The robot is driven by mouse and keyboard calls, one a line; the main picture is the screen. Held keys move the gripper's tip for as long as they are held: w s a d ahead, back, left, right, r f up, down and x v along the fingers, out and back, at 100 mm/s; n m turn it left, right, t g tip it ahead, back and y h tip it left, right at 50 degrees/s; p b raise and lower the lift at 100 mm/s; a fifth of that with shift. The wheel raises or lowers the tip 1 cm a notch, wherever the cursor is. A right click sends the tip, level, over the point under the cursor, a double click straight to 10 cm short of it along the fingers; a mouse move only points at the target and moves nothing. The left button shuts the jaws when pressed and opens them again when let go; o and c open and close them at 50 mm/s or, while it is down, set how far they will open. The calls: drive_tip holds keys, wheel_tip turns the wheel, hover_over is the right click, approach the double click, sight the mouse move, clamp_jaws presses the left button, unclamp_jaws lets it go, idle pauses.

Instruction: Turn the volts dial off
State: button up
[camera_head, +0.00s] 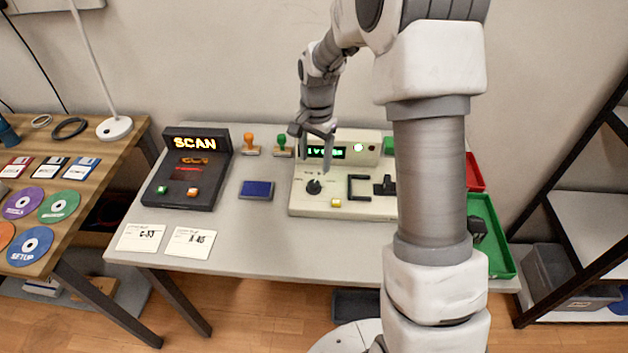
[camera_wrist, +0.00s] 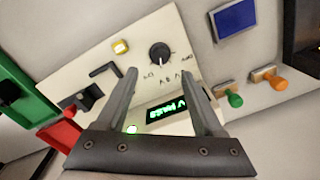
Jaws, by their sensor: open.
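The volts dial is a black round knob (camera_head: 314,187) on the front left of a cream instrument panel (camera_head: 310,207). In the wrist view the knob (camera_wrist: 160,54) shows a light pointer line and small printed marks around it, too small to read surely. My gripper (camera_head: 312,136) hangs above the panel's display, behind the dial in the head view. In the wrist view my gripper (camera_wrist: 159,66) has its fingers apart, with the knob beyond the tips and nothing between them. The fingers partly hide the panel's green-lit display (camera_wrist: 166,108).
The panel also has a yellow button (camera_head: 337,202), a black handle (camera_head: 357,187) and a black lever (camera_head: 385,186). A dark SCAN console (camera_head: 190,175), blue pad (camera_head: 257,189) and stamps stand left. Green (camera_head: 505,240) and red trays are right, partly behind my arm.

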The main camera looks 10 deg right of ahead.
sight(314, 183)
wheel_tip(314, 183, down, 8)
drive_tip(key=shift+w+a+f+b, duration=0.1)
drive_tip(key=shift+w+b, duration=0.05)
drive_tip(key=shift+b, duration=0.3)
clamp_jaws()
